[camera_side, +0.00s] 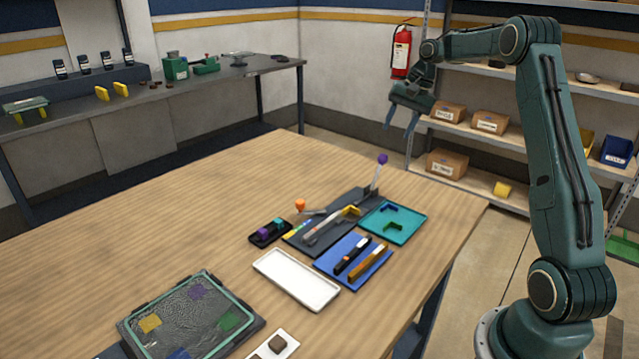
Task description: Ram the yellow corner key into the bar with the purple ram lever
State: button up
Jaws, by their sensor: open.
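The purple ram lever (382,159) stands up, slightly tilted, on a pale rod at the far end of a dark fixture (345,232). A small yellow piece that looks like the corner key (350,211) sits in the fixture at the far end of a pale bar (322,228). I cannot tell how far it is inside the bar. My gripper (400,124) hangs high above and behind the lever, beyond the table's far edge. Its two fingers point down, apart, with nothing between them.
An orange-knobbed lever (300,205) stands beside the fixture. Nearby are a teal tray (416,220) with L-shaped pieces, a blue tray (329,266) with bars, an empty white tray (296,280) and a black holder (258,240).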

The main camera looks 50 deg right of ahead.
aim_at(381, 164)
jog(key=shift+d+f, duration=0.1)
jog(key=shift+f, duration=0.15)
jog(key=x, duration=1.3)
jog(key=shift+f, duration=0.3)
grip_shut()
